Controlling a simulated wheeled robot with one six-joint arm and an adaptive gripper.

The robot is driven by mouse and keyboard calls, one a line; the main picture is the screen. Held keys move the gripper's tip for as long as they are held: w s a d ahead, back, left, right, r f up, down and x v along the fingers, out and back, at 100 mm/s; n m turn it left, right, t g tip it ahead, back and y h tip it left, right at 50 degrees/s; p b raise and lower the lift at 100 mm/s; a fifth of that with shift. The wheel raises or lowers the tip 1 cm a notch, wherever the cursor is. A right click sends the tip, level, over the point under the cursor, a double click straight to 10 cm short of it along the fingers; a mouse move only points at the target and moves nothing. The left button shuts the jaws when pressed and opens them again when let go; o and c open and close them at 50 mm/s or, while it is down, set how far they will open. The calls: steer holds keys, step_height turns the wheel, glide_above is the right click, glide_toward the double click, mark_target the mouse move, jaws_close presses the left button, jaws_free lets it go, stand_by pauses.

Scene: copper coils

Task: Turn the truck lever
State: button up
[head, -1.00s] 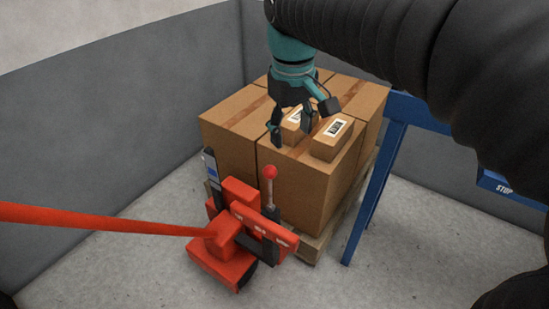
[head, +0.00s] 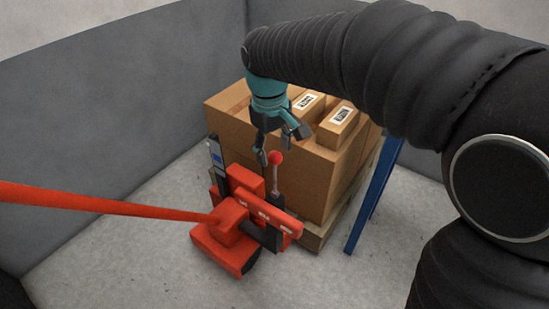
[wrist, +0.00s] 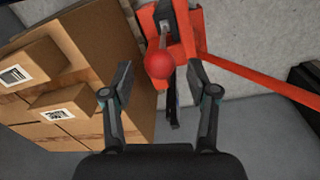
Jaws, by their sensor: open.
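The red pallet truck (head: 228,243) stands on the floor in front of the stacked boxes, its long red handle running to the left edge in the head view. Its lever is an upright grey rod with a red ball knob (head: 275,158). My gripper (head: 280,150) is open and empty, pointing down close to the knob. In the wrist view the red knob (wrist: 159,64) lies between and beyond the two open fingertips of my gripper (wrist: 160,85); I cannot tell whether anything touches it. The truck body (wrist: 180,30) shows behind the knob.
Large cardboard boxes (head: 300,185) sit on a wooden pallet (head: 322,232) behind the truck, with two small labelled boxes (head: 338,127) on top. A blue post (head: 373,195) stands to the right. Grey walls enclose the corner. The floor at front is free.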

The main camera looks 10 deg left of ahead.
steer(key=shift+f, duration=1.5)
jaws_close()
